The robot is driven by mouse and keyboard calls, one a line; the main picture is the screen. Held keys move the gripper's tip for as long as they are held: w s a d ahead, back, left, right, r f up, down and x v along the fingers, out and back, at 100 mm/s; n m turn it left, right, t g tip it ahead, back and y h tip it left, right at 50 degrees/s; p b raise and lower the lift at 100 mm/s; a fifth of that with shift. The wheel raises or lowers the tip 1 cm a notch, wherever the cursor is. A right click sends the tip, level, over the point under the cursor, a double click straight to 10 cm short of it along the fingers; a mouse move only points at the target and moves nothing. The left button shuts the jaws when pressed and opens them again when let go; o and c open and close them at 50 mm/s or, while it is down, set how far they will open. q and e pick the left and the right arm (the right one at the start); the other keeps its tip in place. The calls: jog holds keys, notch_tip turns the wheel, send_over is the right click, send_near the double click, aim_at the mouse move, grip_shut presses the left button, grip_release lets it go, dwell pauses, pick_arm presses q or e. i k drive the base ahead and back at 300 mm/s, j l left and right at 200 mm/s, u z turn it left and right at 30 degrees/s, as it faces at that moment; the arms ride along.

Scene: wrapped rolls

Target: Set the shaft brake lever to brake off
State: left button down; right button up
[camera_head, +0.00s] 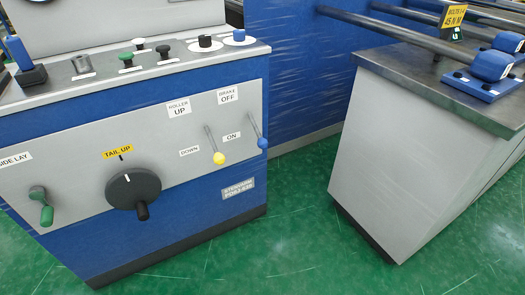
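The brake lever (256,130) is at the right end of the grey front panel of the blue console. It is a thin rod with a blue ball knob (262,143) at its lower end. It tilts down and to the right from its pivot, with the knob at about the height of the "ON" label (232,137). The "BRAKE OFF" label (228,95) is above and left of the lever. Neither of my grippers is in view.
Just left is the roller lever with a yellow knob (219,158), hanging down by "DOWN". Further left are a black rotary knob (134,188) and a green-handled lever (46,213). A grey cabinet (400,150) stands right; green floor (290,215) lies clear between.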

aim_at(262, 143)
jog(key=i+l+u, duration=0.35)
jog(key=i+l, duration=0.15)
jog(key=i+l+u, duration=0.15)
jog(key=l, duration=0.25)
jog(key=i+l+u, duration=0.15)
jog(key=l, duration=0.25)
jog(key=i+l+u, duration=0.35)
jog(key=l, duration=0.45)
jog(key=k+u, duration=0.1)
jog(key=i+z, duration=0.1)
jog(key=i, duration=0.05)
